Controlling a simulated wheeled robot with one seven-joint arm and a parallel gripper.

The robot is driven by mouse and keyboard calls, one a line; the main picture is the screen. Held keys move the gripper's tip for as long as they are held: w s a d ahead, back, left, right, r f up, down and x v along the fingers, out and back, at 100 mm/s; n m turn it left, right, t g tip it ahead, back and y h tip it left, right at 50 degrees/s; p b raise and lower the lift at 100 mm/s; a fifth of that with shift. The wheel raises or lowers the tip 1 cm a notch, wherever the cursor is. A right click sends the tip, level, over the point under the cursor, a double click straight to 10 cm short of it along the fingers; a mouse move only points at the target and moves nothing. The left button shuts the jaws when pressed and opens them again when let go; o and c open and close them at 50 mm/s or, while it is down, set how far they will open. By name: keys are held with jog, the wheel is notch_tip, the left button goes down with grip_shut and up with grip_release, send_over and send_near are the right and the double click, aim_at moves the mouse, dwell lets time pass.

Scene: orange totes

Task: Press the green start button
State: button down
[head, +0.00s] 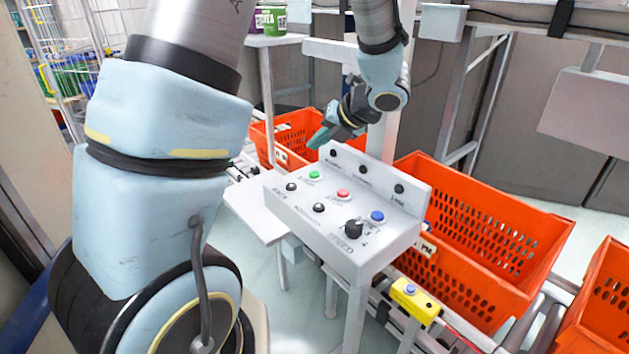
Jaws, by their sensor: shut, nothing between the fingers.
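The green start button (314,175) is on the sloped top of a light grey control box (335,242), toward its left end. A red button (343,194) and a blue button (377,216) sit to its right on the same face. My gripper (318,140) is shut and empty, with its teal fingertips pointing down and left. It is just above and behind the green button in the picture, near the box's back left corner. The fingertips look apart from the button; the exact height gap is hard to tell.
Orange totes (478,215) stand behind and right of the box, with another tote (285,135) behind my gripper. Black knobs (354,229) stick up from the box. A yellow box with a blue button (415,301) sits on the conveyor frame at the lower right.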

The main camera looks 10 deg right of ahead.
aim_at(317, 176)
notch_tip(317, 176, down, 5)
jog(key=b, duration=0.3)
dwell(1.9)
jog(key=shift+f+b, duration=0.4)
jog(key=shift+b, duration=0.15)
jog(key=shift+f+b, duration=0.4)
dwell(0.4)
jog(key=shift+r, duration=0.1)
dwell(0.4)
jog(key=shift+r+p, duration=0.7)
jog(key=shift+r, duration=0.1)
notch_tip(317, 176, up, 5)
jog(key=p, duration=0.4)
